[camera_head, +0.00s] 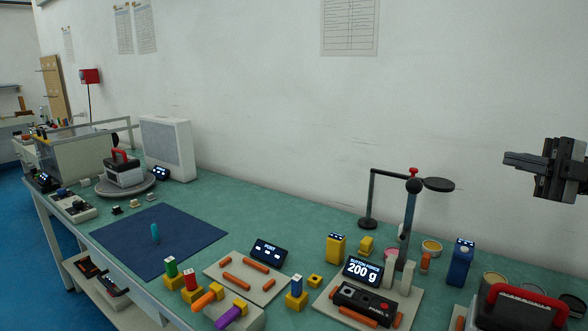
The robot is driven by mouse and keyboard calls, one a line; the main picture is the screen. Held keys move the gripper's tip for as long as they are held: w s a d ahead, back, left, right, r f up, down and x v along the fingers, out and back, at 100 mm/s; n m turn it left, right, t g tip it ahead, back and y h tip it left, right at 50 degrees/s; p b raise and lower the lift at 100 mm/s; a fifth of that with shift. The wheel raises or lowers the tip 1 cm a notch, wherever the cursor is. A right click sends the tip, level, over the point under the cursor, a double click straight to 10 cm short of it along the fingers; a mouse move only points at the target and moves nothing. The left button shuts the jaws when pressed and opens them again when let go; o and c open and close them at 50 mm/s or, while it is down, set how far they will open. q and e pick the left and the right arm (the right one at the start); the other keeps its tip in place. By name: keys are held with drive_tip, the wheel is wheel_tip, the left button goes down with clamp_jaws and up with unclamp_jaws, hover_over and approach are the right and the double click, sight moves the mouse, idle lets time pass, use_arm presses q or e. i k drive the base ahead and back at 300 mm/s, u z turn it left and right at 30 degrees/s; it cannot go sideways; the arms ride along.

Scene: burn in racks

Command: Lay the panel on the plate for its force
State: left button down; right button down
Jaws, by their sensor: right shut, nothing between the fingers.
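The black panel (366,306), with a round dial and a red mark, lies on the beige force plate (411,302) at the lower right. Orange strips show on the plate around its front and right edges. A small display (362,271) stands behind the panel and reads "BUTTON FORCE 200 g". A dark post with a side arm rises behind the plate. My right gripper (513,159) is at the upper right, shut and empty, in the air well above the table and apart from the panel. My left gripper is not in view.
A second beige plate (215,269) with orange strips and a "PORT" display (269,253) lies to the left. Yellow blocks stand between. A red-handled grey case (520,310) fills the lower right corner.

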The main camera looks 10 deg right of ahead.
sight(382, 310)
drive_tip(key=k, duration=1.25)
